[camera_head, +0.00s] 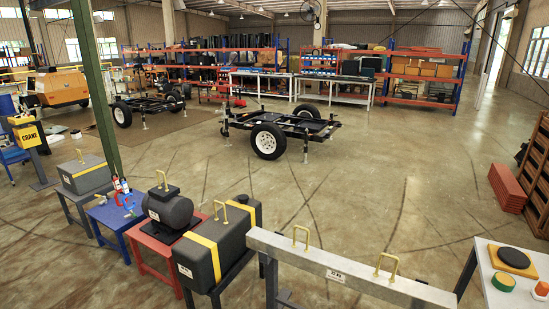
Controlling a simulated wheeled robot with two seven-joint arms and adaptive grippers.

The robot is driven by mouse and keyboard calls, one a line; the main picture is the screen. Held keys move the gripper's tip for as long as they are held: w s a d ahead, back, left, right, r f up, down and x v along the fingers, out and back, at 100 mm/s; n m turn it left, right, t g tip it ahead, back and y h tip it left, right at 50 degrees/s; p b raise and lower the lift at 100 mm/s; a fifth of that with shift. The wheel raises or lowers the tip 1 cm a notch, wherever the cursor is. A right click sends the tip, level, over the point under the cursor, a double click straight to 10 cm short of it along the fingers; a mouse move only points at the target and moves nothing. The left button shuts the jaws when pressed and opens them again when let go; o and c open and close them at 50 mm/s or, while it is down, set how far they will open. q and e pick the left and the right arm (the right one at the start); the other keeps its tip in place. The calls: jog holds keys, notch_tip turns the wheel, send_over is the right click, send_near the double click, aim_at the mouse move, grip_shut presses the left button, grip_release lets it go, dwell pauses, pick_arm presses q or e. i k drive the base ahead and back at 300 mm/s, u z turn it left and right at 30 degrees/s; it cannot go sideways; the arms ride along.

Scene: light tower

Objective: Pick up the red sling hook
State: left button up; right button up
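On a small blue table (107,214) at the left stands a cluster of small red, white and blue items. A small red piece (118,201) among them may be the red sling hook, but it is too small to make out its shape for certain. Two upright red-and-white items (121,185) stand at the back of this cluster. Neither of my grippers shows in the head view.
Beside it are a grey block (85,175) with a yellow handle, a dark cylinder (170,208) on a red stand, a dark yellow-banded tank (212,243) and a long grey beam (340,268). A green post (98,90) rises behind.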

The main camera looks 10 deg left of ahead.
aim_at(116, 181)
jog(key=u, duration=0.55)
jog(key=i, duration=1.2)
jog(key=u, duration=0.9)
